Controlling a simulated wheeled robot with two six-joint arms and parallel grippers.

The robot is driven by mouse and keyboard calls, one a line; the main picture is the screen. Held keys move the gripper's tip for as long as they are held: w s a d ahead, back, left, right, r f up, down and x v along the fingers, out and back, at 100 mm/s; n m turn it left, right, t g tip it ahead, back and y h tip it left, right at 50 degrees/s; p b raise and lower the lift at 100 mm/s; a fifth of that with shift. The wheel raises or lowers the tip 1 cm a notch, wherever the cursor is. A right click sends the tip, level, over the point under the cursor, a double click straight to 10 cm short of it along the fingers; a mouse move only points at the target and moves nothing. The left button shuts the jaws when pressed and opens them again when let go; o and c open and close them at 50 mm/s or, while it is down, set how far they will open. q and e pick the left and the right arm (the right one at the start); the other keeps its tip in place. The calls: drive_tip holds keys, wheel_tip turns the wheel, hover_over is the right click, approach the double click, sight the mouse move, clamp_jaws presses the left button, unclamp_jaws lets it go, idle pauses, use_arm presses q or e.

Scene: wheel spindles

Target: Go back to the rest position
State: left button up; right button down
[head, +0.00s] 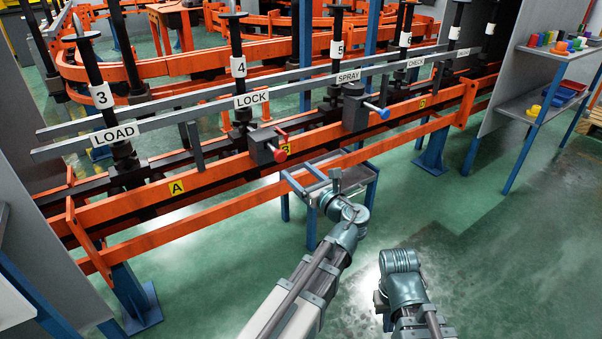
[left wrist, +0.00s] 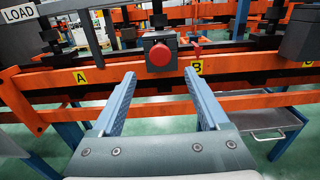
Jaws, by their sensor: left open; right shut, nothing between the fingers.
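My left gripper (head: 325,188) is in front of the orange rail, over the near side of a small blue-legged stand. In the left wrist view its two blue-grey fingers (left wrist: 159,75) are spread wide with nothing between them. Beyond the fingertips, apart from them, is a grey box with a red knob (left wrist: 160,54). The same red knob (head: 281,155) shows in the head view under the LOCK sign (head: 252,99). My right arm is at the lower middle of the head view with its wrist bent; its gripper fingers cannot be made out.
The orange rail (head: 225,175) runs across in front of me. A box with a blue knob (head: 383,113) sits further right. The small stand's tray (left wrist: 262,117) is right of the left fingers. A shelf (head: 548,55) with coloured items stands right. Green floor at right is clear.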

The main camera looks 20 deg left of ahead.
use_arm(q)
drive_tip(key=s+d+f+n+g+h+p, duration=0.1)
drive_tip(key=s+d+f+n+g+h, duration=0.15)
drive_tip(key=s+f+n+g, duration=0.4)
drive_tip(key=s+d+f+n+g+h+p, duration=0.2)
drive_tip(key=s+d+f+n+g+h, duration=0.2)
drive_tip(key=s+d+f+n+h, duration=0.9)
drive_tip(key=s+d+r+n+y+p, duration=0.1)
drive_tip(key=r+p, duration=1.8)
drive_tip(key=s+d+r+n+y+p, duration=0.1)
drive_tip(key=s+r+p, duration=0.1)
drive_tip(key=r+p, duration=1.7)
drive_tip(key=shift+d+r, duration=0.4)
drive_tip(key=shift+r, duration=0.05)
